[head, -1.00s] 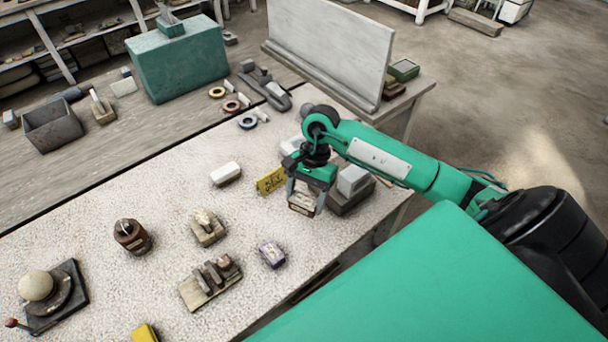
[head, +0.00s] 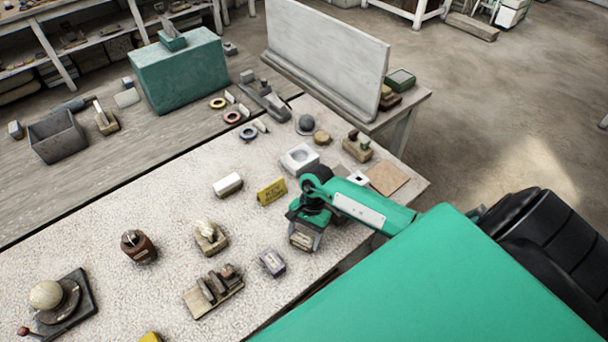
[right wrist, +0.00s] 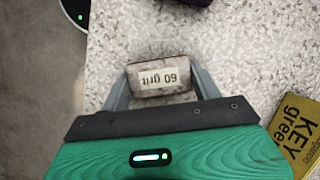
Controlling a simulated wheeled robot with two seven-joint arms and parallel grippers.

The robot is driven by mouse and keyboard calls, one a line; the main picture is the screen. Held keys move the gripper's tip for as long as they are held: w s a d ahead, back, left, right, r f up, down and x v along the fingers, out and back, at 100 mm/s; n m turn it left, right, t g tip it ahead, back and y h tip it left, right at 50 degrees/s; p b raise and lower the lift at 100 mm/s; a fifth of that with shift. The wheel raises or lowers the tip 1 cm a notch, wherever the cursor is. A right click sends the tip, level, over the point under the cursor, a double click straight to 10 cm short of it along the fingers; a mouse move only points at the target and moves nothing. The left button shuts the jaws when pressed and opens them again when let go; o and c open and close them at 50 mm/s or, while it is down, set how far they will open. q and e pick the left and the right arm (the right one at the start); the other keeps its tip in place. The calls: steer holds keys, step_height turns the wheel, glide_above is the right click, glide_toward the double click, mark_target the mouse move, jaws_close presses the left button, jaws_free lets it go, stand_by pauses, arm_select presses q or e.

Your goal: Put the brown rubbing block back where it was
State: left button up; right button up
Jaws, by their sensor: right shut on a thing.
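My right gripper (head: 303,247) is shut on the brown rubbing block (head: 302,239), over the front right part of the speckled tabletop (head: 180,268). In the right wrist view the brown block (right wrist: 162,92) sits between the two fingers (right wrist: 162,88), with a pale label reading "60 grit" facing the camera. I cannot tell whether its underside touches the table. A purple-grey block (head: 272,262) lies just left of and nearer than the held block, apart from it. My left gripper is not in view.
A square white piece (head: 299,158) is behind. The table's front edge is close on the right.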

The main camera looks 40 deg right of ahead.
steer(key=shift+f, duration=0.1)
steer(key=o, duration=1.2)
steer(key=shift+o, duration=0.2)
steer(key=shift+w+d+r, duration=0.1)
steer(key=shift+d+r, duration=0.1)
steer(key=shift+r, duration=0.25)
steer(key=b+v, duration=0.4)
steer(key=v, duration=0.7)
steer(key=shift+r, duration=0.15)
